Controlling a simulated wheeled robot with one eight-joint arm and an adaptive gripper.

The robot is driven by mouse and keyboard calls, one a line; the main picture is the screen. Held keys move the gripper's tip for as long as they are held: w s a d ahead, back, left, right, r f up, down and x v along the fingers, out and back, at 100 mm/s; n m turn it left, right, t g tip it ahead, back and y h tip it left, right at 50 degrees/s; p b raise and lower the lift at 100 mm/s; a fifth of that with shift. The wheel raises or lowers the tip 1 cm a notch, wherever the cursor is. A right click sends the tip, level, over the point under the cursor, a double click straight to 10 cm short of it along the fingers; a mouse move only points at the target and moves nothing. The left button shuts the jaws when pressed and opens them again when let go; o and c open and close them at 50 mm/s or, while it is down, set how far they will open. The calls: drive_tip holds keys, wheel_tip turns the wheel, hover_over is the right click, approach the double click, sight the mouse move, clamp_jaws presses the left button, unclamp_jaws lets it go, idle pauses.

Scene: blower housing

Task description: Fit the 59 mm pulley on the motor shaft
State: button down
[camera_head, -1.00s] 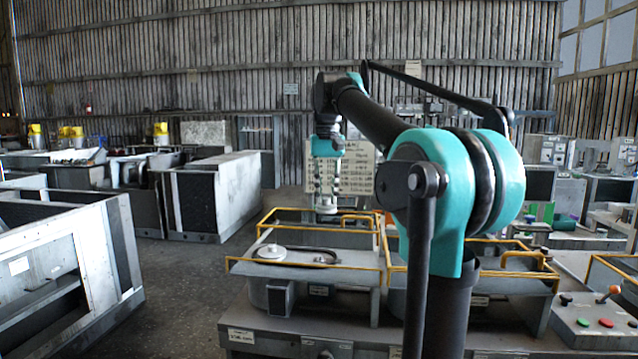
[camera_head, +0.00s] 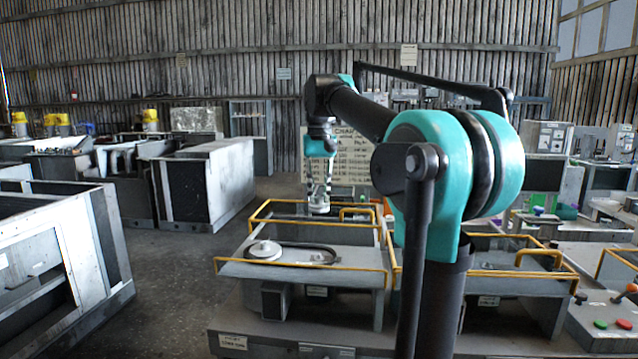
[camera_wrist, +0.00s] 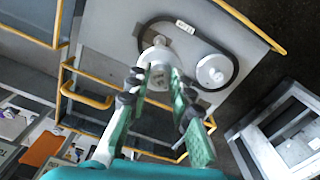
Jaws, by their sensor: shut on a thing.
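My gripper (camera_head: 319,190) points down above the far part of a grey housing top (camera_head: 350,266). It is shut on a pale grey pulley (camera_head: 319,205), held clear of the top. In the wrist view, the pulley (camera_wrist: 158,56) sits between and beyond the green fingers (camera_wrist: 162,80). It overlaps one end of a black belt loop (camera_wrist: 188,90). The motor shaft is not clear to make out; a small grey post (camera_wrist: 160,41) shows just past the pulley. A larger white pulley (camera_wrist: 213,72) lies within the other end of the belt; it also shows in the head view (camera_head: 265,250).
Yellow rails (camera_head: 300,273) edge the housing top on several sides. A second railed unit (camera_head: 500,265) stands to the right. A control panel with buttons (camera_head: 600,323) is at the lower right. Grey cabinets (camera_head: 205,185) stand left across open floor.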

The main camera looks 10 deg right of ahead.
hover_over(319, 254)
drive_tip(key=shift+w+f, duration=0.15)
drive_tip(key=shift+f, duration=5.9)
drive_tip(key=shift+f, duration=1.2)
drive_tip(key=c, duration=1.3)
unclamp_jaws()
drive_tip(key=shift+r, duration=0.2)
wheel_tip(319, 254, up, 7)
drive_tip(key=shift+r, duration=0.1)
